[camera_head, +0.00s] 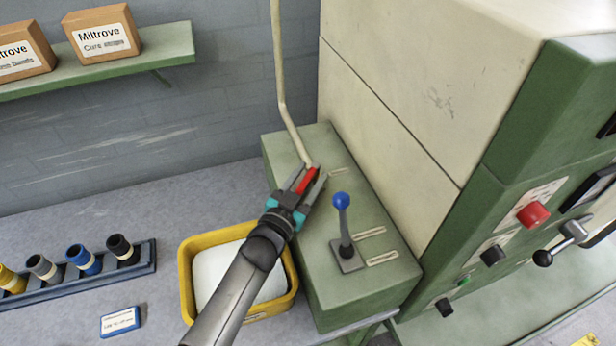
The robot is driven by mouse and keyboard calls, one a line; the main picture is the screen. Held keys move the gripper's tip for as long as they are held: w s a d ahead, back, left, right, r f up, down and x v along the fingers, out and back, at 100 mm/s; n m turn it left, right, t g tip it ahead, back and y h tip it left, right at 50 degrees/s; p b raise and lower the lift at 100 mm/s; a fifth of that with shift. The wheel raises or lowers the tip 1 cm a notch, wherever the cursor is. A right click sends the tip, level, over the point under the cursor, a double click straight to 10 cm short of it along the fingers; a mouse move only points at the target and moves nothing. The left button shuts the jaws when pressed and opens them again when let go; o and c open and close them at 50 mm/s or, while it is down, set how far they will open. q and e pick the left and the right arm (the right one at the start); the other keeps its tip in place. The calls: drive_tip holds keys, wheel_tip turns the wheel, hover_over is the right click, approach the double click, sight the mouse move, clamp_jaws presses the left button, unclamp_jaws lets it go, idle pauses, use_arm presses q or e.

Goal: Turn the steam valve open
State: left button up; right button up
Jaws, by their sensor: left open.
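A red handle (307,181), which looks like the steam valve's lever, sits on top of the green box (345,300) at the foot of a thin cream pipe (283,85). My left gripper (306,180) is open, with its fingers on either side of the red handle. I cannot tell whether the fingers touch it. The fingers and wrist hide the handle's lower end and part of the box top. My right gripper is not in view.
A blue-knobbed lever (342,215) stands on the box close to the right of my gripper. A yellow tray (187,290) lies below my arm. The cream and green machine (425,95) rises on the right. Coloured cylinders stand in a rack (150,262) at left.

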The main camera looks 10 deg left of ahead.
use_arm(q)
drive_tip(key=shift+s, duration=0.1)
drive_tip(key=v, duration=1.5)
drive_tip(key=shift+r, duration=0.1)
